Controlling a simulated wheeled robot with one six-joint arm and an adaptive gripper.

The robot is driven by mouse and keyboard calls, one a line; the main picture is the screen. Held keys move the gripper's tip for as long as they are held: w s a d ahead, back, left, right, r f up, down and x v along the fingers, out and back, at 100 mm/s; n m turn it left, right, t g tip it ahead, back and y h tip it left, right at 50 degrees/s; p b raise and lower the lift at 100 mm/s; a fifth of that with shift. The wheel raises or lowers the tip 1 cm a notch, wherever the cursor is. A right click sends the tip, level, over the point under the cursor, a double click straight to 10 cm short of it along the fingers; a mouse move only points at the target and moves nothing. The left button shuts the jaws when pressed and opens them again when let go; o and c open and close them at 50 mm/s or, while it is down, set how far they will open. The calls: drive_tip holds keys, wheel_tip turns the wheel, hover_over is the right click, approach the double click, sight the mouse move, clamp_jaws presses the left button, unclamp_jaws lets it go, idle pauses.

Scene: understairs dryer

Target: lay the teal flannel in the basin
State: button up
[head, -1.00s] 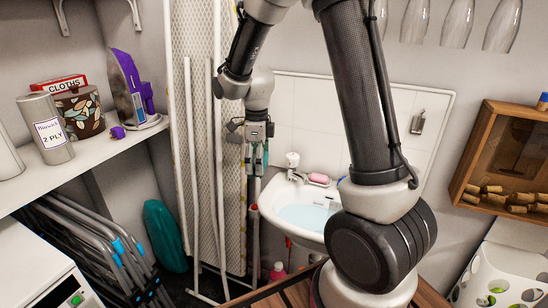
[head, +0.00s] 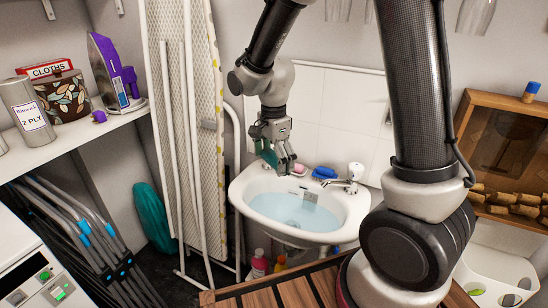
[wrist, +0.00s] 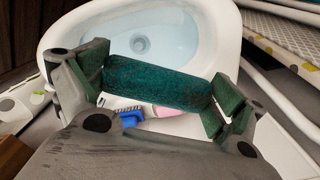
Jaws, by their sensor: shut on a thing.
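The teal flannel (wrist: 158,82) is a rolled, fuzzy bundle held crosswise between the pads of my gripper (wrist: 160,88) in the wrist view. In the head view my gripper (head: 280,160) points down above the back left rim of the white basin (head: 245,196), with some teal of the flannel (head: 268,156) showing beside the fingers. The basin holds pale blue water, and nothing lies in it. In the wrist view the basin (wrist: 226,50) and its drain lie beyond the flannel. My fingers hide part of the flannel in the head view.
A pink soap (head: 299,169), a blue brush (head: 324,173) and a chrome tap (head: 352,176) sit on the basin's back ledge. An ironing board (head: 200,110) stands close to the left. A slatted wooden top (head: 290,295) lies in front.

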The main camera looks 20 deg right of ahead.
wheel_tip(320, 180, down, 20)
idle(1.0)
drive_tip(key=o, duration=0.6)
drive_tip(key=shift+r, duration=0.1)
wheel_tip(320, 180, up, 12)
drive_tip(key=shift+f, duration=0.1)
idle(0.5)
